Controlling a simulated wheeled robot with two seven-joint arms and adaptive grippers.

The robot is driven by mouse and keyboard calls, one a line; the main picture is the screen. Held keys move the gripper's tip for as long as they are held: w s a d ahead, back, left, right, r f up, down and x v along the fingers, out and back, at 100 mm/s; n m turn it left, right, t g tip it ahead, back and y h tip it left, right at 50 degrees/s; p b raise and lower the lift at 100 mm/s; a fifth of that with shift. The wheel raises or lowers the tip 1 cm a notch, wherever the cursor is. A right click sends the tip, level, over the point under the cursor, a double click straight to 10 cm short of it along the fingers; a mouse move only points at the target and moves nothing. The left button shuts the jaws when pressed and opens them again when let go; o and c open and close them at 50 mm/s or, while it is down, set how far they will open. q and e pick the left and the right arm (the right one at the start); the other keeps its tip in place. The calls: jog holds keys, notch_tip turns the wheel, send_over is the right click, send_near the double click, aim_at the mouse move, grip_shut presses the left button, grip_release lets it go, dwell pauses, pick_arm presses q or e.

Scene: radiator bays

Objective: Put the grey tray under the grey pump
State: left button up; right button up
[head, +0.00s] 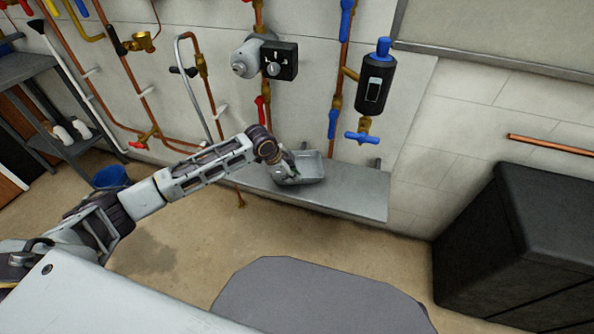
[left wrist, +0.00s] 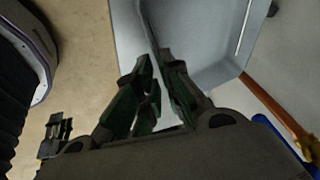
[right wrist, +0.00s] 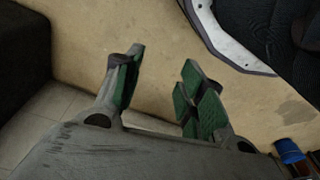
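The grey tray (head: 313,166) is at the wall shelf, below and a little right of the grey pump (head: 245,58) in the head view. The pump has a black box on its right side and sits on a copper pipe. My left gripper (head: 289,174) is at the tray's left side. In the left wrist view the fingers of my left gripper (left wrist: 160,65) are closed on the wall of the tray (left wrist: 215,40), one on each side. I cannot tell whether the tray touches the shelf. My right gripper (right wrist: 160,75) is open and empty above the floor.
The grey shelf (head: 360,192) has bare room to the tray's right. A black device with a blue cap (head: 376,82) hangs on a pipe above there. A blue bucket (head: 111,177) stands at the left. A black cabinet (head: 520,250) fills the right.

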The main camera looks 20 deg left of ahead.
aim_at(300, 183)
pick_arm(q)
jog(key=shift+a+b+x, duration=0.15)
jog(key=shift+b+x, duration=0.2)
jog(key=shift+x, duration=0.6)
jog(key=shift+a+b+x, duration=0.15)
jog(key=shift+b+x, duration=0.2)
jog(key=shift+x, duration=0.6)
jog(key=shift+w+d+f, duration=0.15)
jog(key=shift+f, duration=0.4)
pick_arm(e)
jog(key=r, duration=0.3)
jog(key=shift+w+a+r, duration=0.25)
jog(key=shift+a+r, duration=0.1)
jog(key=shift+a, duration=0.05)
pick_arm(q)
grip_shut()
pick_arm(e)
jog(key=shift+f, duration=0.2)
